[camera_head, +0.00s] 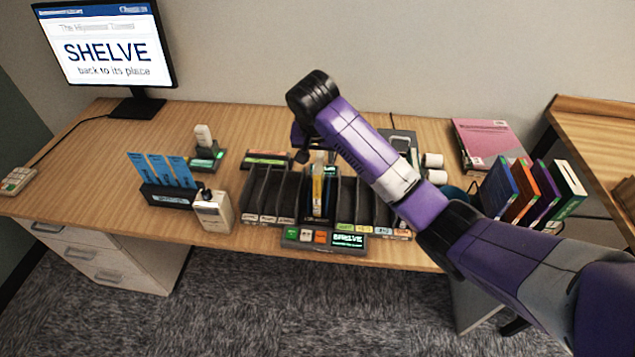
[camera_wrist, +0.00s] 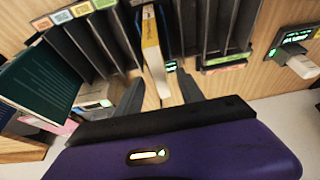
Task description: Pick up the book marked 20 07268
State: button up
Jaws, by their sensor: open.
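No number can be read on either, so I cannot tell which is marked 20 07268. My gripper (camera_head: 308,148) is above the sorter, partly hidden by my arm. In the wrist view my gripper (camera_wrist: 160,92) is open, with the yellow-edged book (camera_wrist: 153,55) appearing between its dark fingers. I cannot tell whether they touch it.
Several coloured books (camera_head: 521,190) stand at the desk's right, near a pink folder (camera_head: 487,138). A monitor (camera_head: 107,45) reads "SHELVE back to its place". A blue-card holder (camera_head: 168,196) and a pale boxy device (camera_head: 214,212) stand left of the sorter. The left desktop is mostly clear.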

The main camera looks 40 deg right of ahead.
jog(key=shift+p+x, duration=0.6)
jog(key=shift+x, duration=2.45)
jog(key=shift+s+a+f, duration=0.1)
jog(key=shift+s+f, duration=0.05)
jog(key=shift+f, duration=0.1)
jog(key=shift+c, duration=0.3)
grip_shut()
